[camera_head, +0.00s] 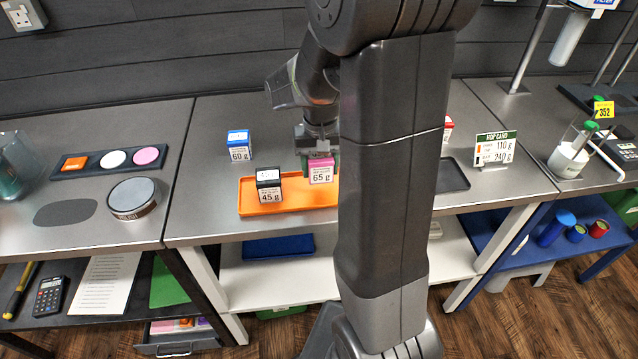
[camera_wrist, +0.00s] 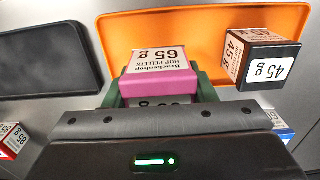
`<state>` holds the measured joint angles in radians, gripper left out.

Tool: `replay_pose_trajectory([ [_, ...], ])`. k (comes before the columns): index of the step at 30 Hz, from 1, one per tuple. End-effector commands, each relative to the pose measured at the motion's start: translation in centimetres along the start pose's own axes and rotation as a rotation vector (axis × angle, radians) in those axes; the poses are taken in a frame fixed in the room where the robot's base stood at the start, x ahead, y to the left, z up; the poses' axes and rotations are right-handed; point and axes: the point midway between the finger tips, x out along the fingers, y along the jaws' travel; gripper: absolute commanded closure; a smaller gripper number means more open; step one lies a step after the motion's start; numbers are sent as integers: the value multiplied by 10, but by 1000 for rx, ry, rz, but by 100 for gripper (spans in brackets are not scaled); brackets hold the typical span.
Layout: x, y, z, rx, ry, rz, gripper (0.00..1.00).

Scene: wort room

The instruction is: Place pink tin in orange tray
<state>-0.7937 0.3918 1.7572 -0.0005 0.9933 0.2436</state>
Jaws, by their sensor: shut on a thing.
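The pink tin (camera_head: 321,171), labelled 65 g, is held in my gripper (camera_head: 320,160) above the orange tray. In the wrist view the pink tin (camera_wrist: 162,75) sits between the green fingers of my gripper (camera_wrist: 160,88), which are shut on it. The orange tray (camera_head: 258,208) lies on the middle table, partly hidden behind my arm. It also fills the top of the wrist view (camera_wrist: 200,20). I cannot tell whether the tin touches the tray floor.
A black 45 g tin (camera_head: 268,186) stands at the orange tray, left of the pink tin. A blue 60 g tin (camera_head: 238,146) stands behind it to the left. A dark tray (camera_head: 452,177) and a red tin (camera_head: 448,127) are to the right. A hop card (camera_head: 494,149) stands further right.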

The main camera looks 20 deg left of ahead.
Motion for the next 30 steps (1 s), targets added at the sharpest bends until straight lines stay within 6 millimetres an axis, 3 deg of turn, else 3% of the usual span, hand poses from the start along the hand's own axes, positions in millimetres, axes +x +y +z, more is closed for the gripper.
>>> replay_pose_trajectory([
  [11, 43, 0, 0, 0, -1, 0, 75],
  [23, 49, 0, 0, 0, 1, 0, 75],
  [24, 49, 0, 0, 0, 2, 0, 45],
  [27, 48, 0, 0, 0, 1, 0, 28],
  [30, 48, 0, 0, 0, 1, 0, 28],
])
